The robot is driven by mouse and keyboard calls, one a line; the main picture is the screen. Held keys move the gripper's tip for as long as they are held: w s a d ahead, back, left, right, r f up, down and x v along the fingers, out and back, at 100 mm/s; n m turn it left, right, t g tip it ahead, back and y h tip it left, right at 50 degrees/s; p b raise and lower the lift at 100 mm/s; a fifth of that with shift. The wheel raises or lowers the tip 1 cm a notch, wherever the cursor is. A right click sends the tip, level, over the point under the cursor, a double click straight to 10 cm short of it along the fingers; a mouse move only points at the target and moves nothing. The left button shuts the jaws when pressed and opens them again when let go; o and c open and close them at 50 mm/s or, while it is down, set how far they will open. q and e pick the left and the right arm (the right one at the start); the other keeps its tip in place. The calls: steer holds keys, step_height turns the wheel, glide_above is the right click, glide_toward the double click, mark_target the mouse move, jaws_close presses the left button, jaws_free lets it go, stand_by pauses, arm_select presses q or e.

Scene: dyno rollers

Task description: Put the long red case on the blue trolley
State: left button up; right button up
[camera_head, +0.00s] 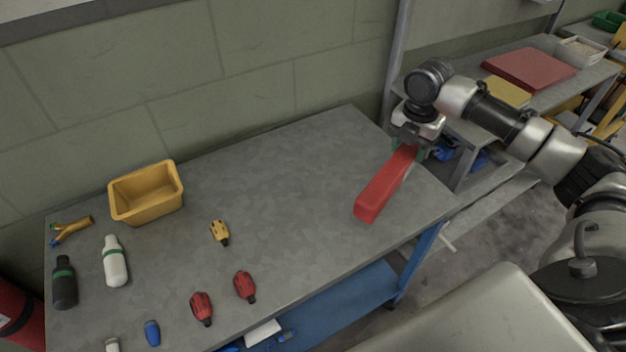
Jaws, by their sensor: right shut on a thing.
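The long red case (384,187) is at the right end of a grey-topped table with a blue frame (290,190). My right gripper (411,148) is shut on the far end of the case, and the near end points down-left over the tabletop. I cannot tell whether the case touches the top or hangs just above it. The gripper's fingers are partly hidden by its wrist. The blue frame and lower shelf (345,302) of this table are the only large blue structure I see; I cannot tell whether it is the trolley. My left gripper is out of view.
A yellow bin (146,193), a white bottle (114,262), a dark bottle (64,284) and several small red, yellow and blue items lie on the left half. The table's middle is clear. A second bench behind holds a flat red item (528,68) and a white box (582,51).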

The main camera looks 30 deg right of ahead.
steer(key=w+a+f, duration=0.1)
steer(key=a+f, duration=0.1)
steer(key=a, duration=0.1)
steer(key=w+a+f, duration=0.2)
steer(key=a, duration=0.1)
steer(key=w+a+f+p, duration=0.1)
steer(key=w+a+f, duration=0.1)
steer(key=a, duration=0.1)
steer(key=shift+w+a+f, duration=0.1)
steer(key=shift+a+f, duration=0.1)
steer(key=shift+a, duration=0.2)
steer(key=shift+w+a+f, duration=0.1)
steer(key=shift+a+f, duration=0.05)
steer(key=shift+a, duration=0.05)
steer(key=shift+a+f, duration=0.1)
steer(key=shift+f, duration=0.45)
steer(key=shift+f+p, duration=0.3)
steer(key=shift+f, duration=1.3)
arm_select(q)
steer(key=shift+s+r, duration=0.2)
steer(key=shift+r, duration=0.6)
arm_select(e)
steer(key=o, duration=1.2)
